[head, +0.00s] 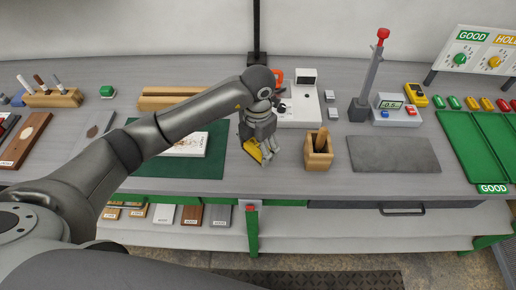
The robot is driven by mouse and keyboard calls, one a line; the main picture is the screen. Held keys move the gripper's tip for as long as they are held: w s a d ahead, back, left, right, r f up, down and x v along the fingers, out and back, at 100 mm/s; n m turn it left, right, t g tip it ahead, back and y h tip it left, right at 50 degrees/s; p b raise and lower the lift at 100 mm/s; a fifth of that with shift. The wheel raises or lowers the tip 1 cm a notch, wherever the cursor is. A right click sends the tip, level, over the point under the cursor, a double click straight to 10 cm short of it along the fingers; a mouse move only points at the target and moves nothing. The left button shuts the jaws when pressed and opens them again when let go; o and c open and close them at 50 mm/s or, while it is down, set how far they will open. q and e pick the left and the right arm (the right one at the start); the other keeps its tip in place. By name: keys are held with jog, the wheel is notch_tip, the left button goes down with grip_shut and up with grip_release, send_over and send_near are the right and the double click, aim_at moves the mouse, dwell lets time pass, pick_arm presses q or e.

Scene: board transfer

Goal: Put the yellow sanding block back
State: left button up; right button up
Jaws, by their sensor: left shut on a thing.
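My left gripper (260,148) reaches in from the left and points down over the bench (225,185). It is shut on the yellow sanding block (254,151), which shows as a tilted yellow piece between its fingers. The block is just right of the green mat (190,168) and left of a small wooden holder (319,150). I cannot tell whether the block touches the bench top. My right gripper is not in view.
A white instrument (300,108) stands behind the gripper. A grey slab (393,154) lies to the right, near green trays (468,145) by the GOOD and HOLD sign (478,55). A wooden rack (52,98) is at the left. Labelled boards (190,214) sit below the bench top.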

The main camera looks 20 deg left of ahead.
aim_at(258, 153)
pick_arm(q)
jog(key=shift+w+a+f, duration=0.15)
jog(key=shift+w+f, duration=0.4)
jog(key=shift+f, duration=0.1)
notch_tip(258, 153, down, 3)
jog(key=shift+r+p, duration=0.15)
jog(key=shift+p, duration=1.05)
jog(key=shift+f, duration=0.2)
jog(key=shift+f, duration=0.1)
jog(key=shift+f+b, duration=0.15)
jog(key=shift+b, duration=0.15)
jog(key=o, duration=0.9)
